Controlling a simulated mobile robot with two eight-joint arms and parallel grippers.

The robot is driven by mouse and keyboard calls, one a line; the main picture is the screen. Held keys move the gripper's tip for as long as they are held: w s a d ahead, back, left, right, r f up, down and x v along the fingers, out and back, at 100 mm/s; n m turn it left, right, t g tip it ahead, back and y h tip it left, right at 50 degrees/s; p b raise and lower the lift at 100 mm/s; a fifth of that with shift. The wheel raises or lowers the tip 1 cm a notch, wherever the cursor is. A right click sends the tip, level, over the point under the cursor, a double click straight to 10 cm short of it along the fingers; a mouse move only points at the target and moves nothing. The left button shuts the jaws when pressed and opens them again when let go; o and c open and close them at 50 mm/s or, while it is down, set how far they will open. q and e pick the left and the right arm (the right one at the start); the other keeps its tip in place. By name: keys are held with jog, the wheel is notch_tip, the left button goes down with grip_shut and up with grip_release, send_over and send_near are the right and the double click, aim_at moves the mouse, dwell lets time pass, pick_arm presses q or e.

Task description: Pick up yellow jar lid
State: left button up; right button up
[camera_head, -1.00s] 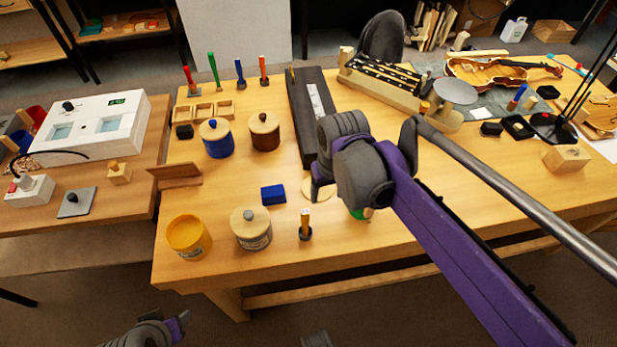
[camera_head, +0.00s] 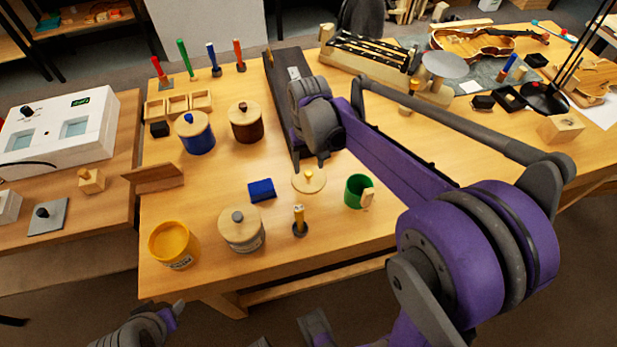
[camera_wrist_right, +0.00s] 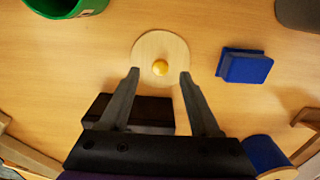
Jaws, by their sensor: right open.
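The yellow jar lid (camera_head: 309,184) is a round, pale wooden disc with a small yellow knob, lying flat on the bench. In the right wrist view, the lid (camera_wrist_right: 160,45) sits just beyond the fingertips, with its knob midway between them. My right gripper (camera_head: 312,161) is open and empty, fingers pointing down, close above the lid's far side; it also shows in the right wrist view (camera_wrist_right: 159,74). The yellow jar (camera_head: 173,245) stands without a lid near the front left bench corner.
A blue block (camera_head: 261,190) lies left of the lid. A green cup (camera_head: 356,191) stands to its right. A long dark block (camera_head: 283,80) lies behind the gripper.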

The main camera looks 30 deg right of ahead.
aim_at(309, 176)
jog(key=shift+f, duration=1.45)
grip_shut()
